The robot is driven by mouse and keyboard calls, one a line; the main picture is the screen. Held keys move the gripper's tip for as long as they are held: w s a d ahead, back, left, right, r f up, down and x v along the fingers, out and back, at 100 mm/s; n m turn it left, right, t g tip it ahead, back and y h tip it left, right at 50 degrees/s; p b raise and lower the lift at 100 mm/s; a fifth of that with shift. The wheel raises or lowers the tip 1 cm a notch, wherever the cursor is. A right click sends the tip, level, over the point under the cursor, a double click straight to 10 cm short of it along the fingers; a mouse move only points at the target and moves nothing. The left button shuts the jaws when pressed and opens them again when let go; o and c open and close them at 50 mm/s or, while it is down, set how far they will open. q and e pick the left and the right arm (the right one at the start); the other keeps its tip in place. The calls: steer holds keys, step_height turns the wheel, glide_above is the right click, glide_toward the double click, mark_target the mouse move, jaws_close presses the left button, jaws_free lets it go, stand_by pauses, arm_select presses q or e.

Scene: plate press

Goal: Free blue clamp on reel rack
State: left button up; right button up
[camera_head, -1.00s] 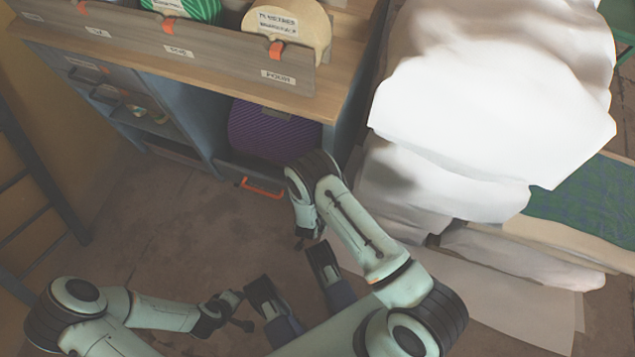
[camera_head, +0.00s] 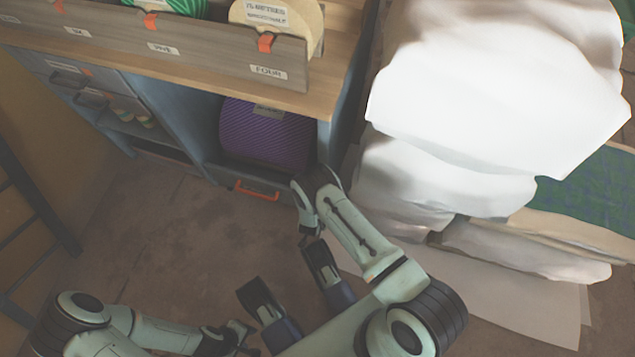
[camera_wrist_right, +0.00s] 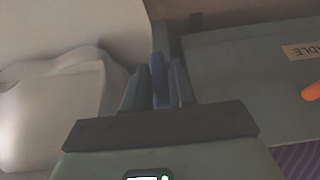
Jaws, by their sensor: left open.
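The reel rack (camera_head: 190,52) stands on the wooden bench top at the upper left, with reels behind its labelled front board. I make out no blue clamp on the visible part of the rack. My left gripper (camera_head: 247,339) is open, low in the picture and well away from the rack. My right gripper (camera_head: 308,238) hangs by the cabinet's right end, below the bench top.
A purple reel (camera_head: 265,135) sits in the cabinet's open bay above a drawer with an orange handle (camera_head: 257,189). A tall pile of white sacks or sheets (camera_head: 490,90) stands close on the right. The floor (camera_head: 165,250) before the cabinet is clear.

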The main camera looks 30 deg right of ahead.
jaws_close()
steer(key=shift+w+a+g+h, duration=0.1)
steer(key=shift+g+h, duration=0.2)
steer(key=shift+w+a+f+n+g+h, duration=0.1)
steer(key=shift+n+g+h, duration=0.2)
steer(key=shift+g+h, duration=0.65)
steer(key=shift+w+n+g+h, duration=0.1)
steer(key=shift+n+g+h, duration=0.2)
steer(key=shift+g+h, duration=0.6)
steer(key=shift+g, duration=0.25)
steer(key=o, duration=0.5)
jaws_free()
